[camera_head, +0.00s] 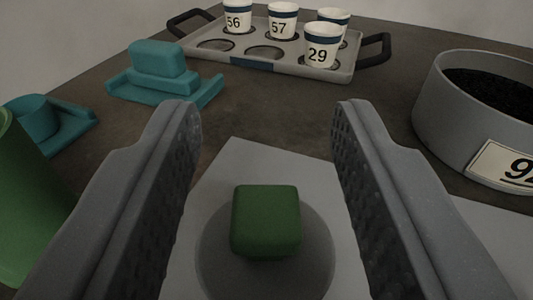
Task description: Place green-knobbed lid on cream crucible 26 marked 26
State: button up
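The green-knobbed lid shows as a grey disc (212,268) with a square green knob (265,215), on a light grey pad at the bottom centre. My gripper (268,120) is open, with one finger on each side of the knob and clear gaps to both. The fingers do not touch the knob in this view. Several cream crucibles with blue bands stand in a tray at the back. Their readable marks are 56 (238,17), 57 (283,22) and 29 (321,48); one behind has no readable mark. No crucible marked 26 can be made out.
The tray (345,66) has dark handles and empty round holes along its front left. Teal blocks (160,75) and (38,122) a teal piece lie at left. A green object (25,200) stands at the left edge. A grey bowl of dark grains (450,110) stands at right.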

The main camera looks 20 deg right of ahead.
jog(key=shift+s+r, duration=0.1)
jog(key=shift+r, duration=0.4)
jog(key=b+v, duration=0.1)
jog(key=v, duration=1)
jog(key=shift+s, duration=0.4)
jog(key=shift+a, duration=0.15)
